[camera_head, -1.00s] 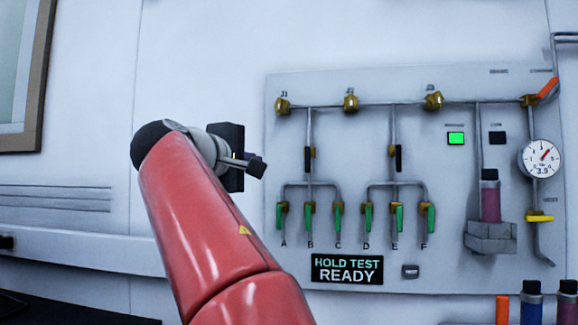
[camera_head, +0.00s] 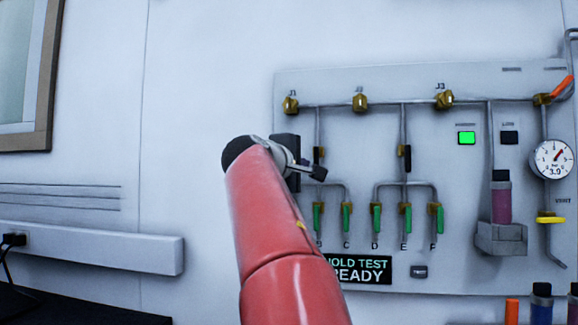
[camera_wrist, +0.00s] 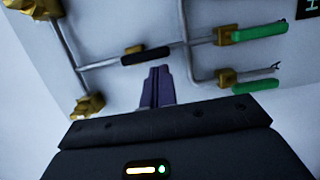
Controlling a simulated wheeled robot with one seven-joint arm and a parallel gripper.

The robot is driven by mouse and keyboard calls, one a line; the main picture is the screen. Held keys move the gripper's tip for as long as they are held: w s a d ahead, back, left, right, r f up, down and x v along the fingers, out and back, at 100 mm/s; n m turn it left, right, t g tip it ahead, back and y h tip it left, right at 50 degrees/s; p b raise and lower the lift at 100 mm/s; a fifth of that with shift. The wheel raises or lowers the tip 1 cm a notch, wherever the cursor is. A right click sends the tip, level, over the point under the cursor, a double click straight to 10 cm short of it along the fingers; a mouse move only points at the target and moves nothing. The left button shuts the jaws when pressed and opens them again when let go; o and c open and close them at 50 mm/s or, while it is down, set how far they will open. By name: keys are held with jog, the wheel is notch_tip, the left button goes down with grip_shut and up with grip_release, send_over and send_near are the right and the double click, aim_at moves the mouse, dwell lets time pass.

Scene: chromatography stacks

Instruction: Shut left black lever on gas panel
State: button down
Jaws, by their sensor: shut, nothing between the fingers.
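The gas panel (camera_head: 440,255) hangs on the wall at the right of the head view. Its left black lever (camera_head: 320,160) sits on the left vertical pipe, lying along the pipe; its lower part is close to my gripper in this view. In the wrist view the black lever (camera_wrist: 146,56) lies along its pipe beside a brass valve body. My gripper (camera_head: 319,174) is shut and empty, in front of the panel's left part. In the wrist view its closed fingertips (camera_wrist: 160,70) point at the pipe just beside the lever; I cannot tell whether they touch.
The right black lever (camera_head: 405,158) also lies along its pipe. Several green levers (camera_head: 376,218) hang below, and my arm hides the leftmost one. A pressure gauge (camera_head: 552,159) and yellow handle (camera_head: 551,220) are at the right. The display (camera_head: 365,270) is partly covered by my arm.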

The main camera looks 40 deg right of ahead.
jog(key=shift+s+d+f+n+t, duration=0.1)
jog(key=shift+s+d+n+t, duration=0.1)
jog(key=shift+n, duration=0.4)
jog(key=shift+s+d+f+n+t, duration=0.1)
jog(key=shift+s+n, duration=0.1)
jog(key=shift+n, duration=0.4)
jog(key=s+d+n+t+p, duration=0.2)
jog(key=s+d+n+t, duration=0.15)
jog(key=n, duration=1.25)
notch_tip(320, 180, down, 4)
jog(key=a+f+b, duration=0.1)
jog(key=b, duration=0.4)
jog(key=r+v, duration=0.1)
jog(key=v, duration=0.8)
jog(key=shift+a+t+b, duration=0.35)
jog(key=shift+a+t, duration=0.05)
jog(key=shift+t, duration=0.05)
